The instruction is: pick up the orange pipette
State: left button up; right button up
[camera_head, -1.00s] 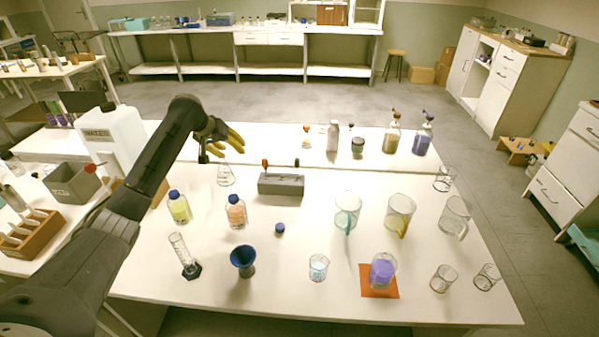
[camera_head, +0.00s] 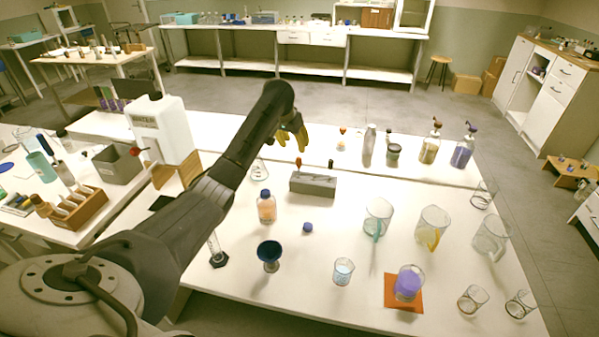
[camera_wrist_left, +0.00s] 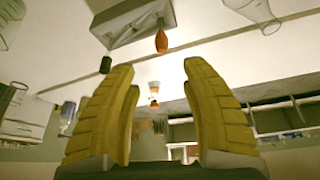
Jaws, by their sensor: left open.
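The orange pipette (camera_head: 298,161) stands in a grey block (camera_head: 313,186) on the white table; only its orange bulb shows above the block. In the left wrist view, which is upside down, the orange bulb (camera_wrist_left: 161,42) sticks out of the grey block (camera_wrist_left: 132,20), beyond the fingertips and between their lines. A second, dark-topped piece (camera_head: 331,163) stands in the block's right end. My left gripper (camera_head: 293,141) has yellow fingers, is open and empty, and hangs above and behind the bulb, apart from it. Its spread fingers (camera_wrist_left: 160,68) fill the wrist view. My right gripper is not in view.
An orange-liquid bottle (camera_head: 266,208), a blue cap (camera_head: 308,227) and a blue funnel (camera_head: 269,254) stand in front of the block. Several beakers, one a glass beaker (camera_head: 378,218), stand to the right. A grey bottle (camera_head: 369,146) stands behind, right of the gripper.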

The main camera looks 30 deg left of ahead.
aim_at(298, 158)
pick_arm(q)
jog(key=shift+x, duration=5.2)
jog(key=shift+a, duration=0.1)
jog(key=shift+c, duration=0.5)
jog(key=c, duration=0.8)
